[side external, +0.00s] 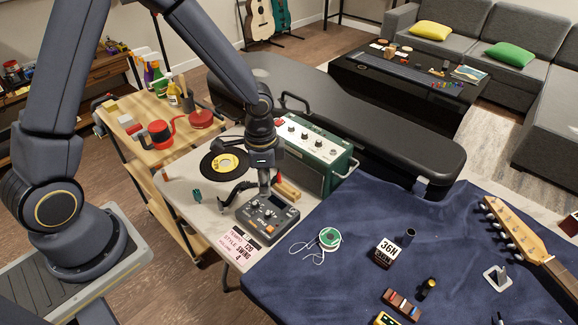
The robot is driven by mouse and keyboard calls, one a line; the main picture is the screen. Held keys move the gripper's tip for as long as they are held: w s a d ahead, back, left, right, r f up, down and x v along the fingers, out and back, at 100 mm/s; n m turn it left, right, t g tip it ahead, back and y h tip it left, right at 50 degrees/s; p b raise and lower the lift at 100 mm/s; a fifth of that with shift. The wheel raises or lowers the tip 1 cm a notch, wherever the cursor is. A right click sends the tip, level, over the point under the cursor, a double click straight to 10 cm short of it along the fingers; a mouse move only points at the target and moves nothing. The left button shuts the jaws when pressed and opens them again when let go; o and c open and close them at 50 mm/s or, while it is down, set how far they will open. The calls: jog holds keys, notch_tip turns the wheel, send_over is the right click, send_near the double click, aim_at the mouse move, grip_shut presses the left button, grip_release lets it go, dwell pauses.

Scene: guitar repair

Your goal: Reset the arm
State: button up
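My arm reaches in from the left, and my gripper (263,182) points down over the grey drum machine (267,218) on the light table. Dark finger parts show just above and to the left of the machine. I cannot tell whether they touch it, or whether the gripper is open or shut. No held object can be made out.
A green amplifier (312,155) stands close right of my gripper, with a black case (360,125) behind. A yellow-labelled record (224,162) and a pink card (240,243) lie nearby. A blue cloth (340,275) at right holds pedals, a green-faced tuner (329,237) and a guitar neck (515,230).

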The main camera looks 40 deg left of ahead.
jog(key=shift+r, duration=0.55)
